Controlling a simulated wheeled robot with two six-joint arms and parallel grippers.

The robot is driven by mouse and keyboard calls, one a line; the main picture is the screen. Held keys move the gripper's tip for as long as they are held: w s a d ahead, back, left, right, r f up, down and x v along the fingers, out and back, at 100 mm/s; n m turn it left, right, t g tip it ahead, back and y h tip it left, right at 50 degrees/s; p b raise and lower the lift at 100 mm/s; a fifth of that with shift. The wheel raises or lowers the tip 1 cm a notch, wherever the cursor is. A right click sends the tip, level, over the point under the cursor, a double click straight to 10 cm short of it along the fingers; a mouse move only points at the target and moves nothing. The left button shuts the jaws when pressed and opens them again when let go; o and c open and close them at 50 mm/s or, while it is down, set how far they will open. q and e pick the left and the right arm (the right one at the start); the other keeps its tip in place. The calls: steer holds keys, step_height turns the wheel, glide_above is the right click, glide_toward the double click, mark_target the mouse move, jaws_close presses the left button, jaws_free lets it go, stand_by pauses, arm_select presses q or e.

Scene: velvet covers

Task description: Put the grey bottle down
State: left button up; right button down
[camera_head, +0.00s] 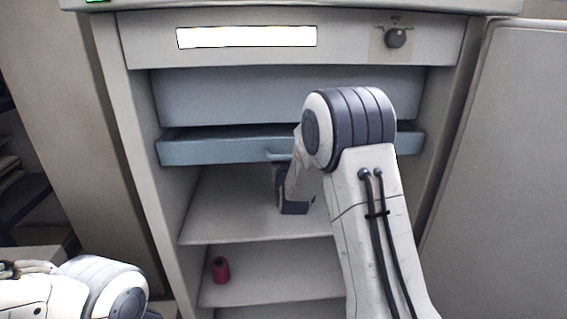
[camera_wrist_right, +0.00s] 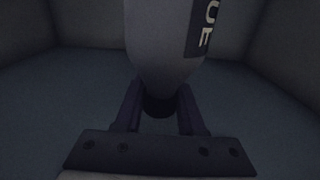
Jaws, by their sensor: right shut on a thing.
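In the right wrist view, the grey bottle (camera_wrist_right: 160,45) has a dark label with pale letters, and its narrow dark end lies between the fingers of my right gripper (camera_wrist_right: 158,108). The gripper is shut on that end. Blue-grey surfaces surround the bottle, and its far end is cut off by the top of the picture.
A blue-grey drawer (camera_head: 215,151) with a handle sits below a wider blue-grey panel (camera_head: 230,97). Beneath are an upper shelf (camera_head: 215,225) and a lower shelf (camera_head: 265,285). A small dark red object (camera_head: 220,270) stands at the lower shelf's left. The visible left part of the upper shelf is clear.

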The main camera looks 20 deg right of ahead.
steer(key=shift+w+f, duration=0.1)
steer(key=shift+f, duration=1.6)
steer(key=shift+f+b, duration=0.15)
steer(key=shift+b, duration=0.25)
steer(key=c, duration=0.5)
jaws_free()
